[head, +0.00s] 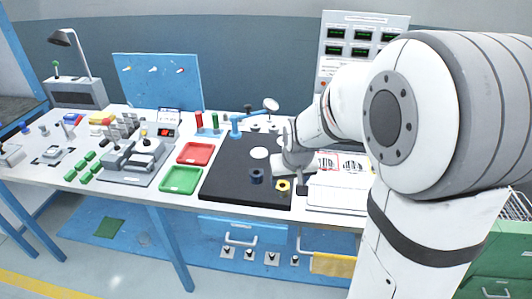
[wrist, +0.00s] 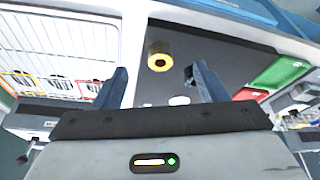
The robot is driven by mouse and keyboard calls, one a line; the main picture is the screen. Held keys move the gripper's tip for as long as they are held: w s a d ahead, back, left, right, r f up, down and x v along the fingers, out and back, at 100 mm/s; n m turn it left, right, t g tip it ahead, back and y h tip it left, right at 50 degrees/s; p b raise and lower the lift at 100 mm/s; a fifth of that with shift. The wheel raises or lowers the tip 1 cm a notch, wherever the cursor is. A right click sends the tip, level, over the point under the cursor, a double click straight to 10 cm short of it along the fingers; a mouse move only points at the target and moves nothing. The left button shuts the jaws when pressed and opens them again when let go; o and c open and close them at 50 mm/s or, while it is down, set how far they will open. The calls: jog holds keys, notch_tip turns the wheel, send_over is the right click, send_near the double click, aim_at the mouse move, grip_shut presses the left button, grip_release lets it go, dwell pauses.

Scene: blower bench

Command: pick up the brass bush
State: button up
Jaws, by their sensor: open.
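The brass bush (head: 283,186) is a short yellow ring with a dark hole, near the front edge of the black mat (head: 225,184). In the wrist view the bush (wrist: 159,57) appears in the gap between my fingers, towards their tips, and apart from both. My gripper (wrist: 159,68) is open and empty. In the head view it shows just right of the bush, partly hidden by my arm. I cannot tell its exact height above the mat.
A dark blue ring (head: 257,176) stands left of the bush, partly behind a finger in the wrist view. A white disc (head: 259,153) lies farther back. Green (head: 181,180) and red (head: 195,153) trays are left of the mat. White label sheets (head: 352,162) lie right.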

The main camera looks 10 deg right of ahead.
send_near(282, 185)
jog(key=s+f, duration=0.1)
jog(key=f, duration=0.1)
jog(key=shift+w+p+x, duration=0.25)
jog(key=shift+x, duration=1.6)
jog(key=shift+w+p+x, duration=0.2)
jog(key=shift+w+x, duration=0.05)
jog(key=shift+x, duration=1.55)
jog(key=shift+a+r, duration=0.1)
jog(key=shift+r, duration=0.1)
jog(key=shift+t, duration=0.3)
jog(key=c, duration=1.2)
